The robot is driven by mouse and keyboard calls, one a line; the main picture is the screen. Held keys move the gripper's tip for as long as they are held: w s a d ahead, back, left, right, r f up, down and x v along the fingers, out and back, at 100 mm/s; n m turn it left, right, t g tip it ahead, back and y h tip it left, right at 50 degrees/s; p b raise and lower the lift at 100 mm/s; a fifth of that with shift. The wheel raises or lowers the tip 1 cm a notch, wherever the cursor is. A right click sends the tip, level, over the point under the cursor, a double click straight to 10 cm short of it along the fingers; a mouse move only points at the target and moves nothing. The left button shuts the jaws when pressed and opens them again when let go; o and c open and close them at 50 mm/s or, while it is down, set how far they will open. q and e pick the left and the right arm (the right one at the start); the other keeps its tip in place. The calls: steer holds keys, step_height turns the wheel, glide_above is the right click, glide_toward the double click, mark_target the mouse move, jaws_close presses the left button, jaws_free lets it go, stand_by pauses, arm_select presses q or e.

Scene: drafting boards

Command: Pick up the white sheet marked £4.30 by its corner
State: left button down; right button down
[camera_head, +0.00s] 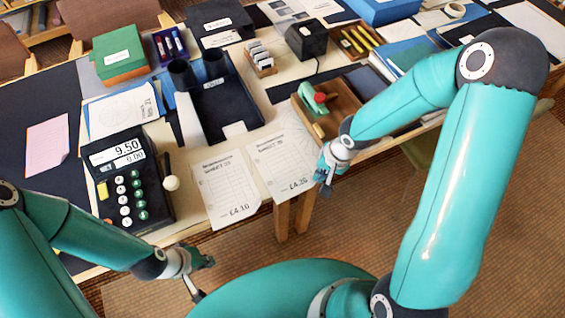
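Two white printed sheets lie side by side at the table's front edge, their lower ends near or over it. The left sheet (226,187) bears a price that looks like £4.10. The right sheet (283,160) bears one that looks like £4.30, though its last digit is hard to read. My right gripper (323,183) is beside the right sheet's lower right corner; whether it touches the paper or is shut I cannot tell. My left gripper (205,279) is open and empty, below the left sheet and in front of the table.
A wooden tray (340,103) with a green and red item sits behind my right gripper. A black tray (226,103) stands behind the left sheet. The floor in front is clear.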

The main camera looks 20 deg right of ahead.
steer(key=shift+r, duration=0.15)
steer(key=w+a+p+v, duration=0.1)
steer(key=p+v, duration=0.5)
steer(key=v, duration=0.1)
steer(key=shift+r, duration=0.25)
stand_by(0.6)
steer(key=shift+a, duration=0.1)
stand_by(0.4)
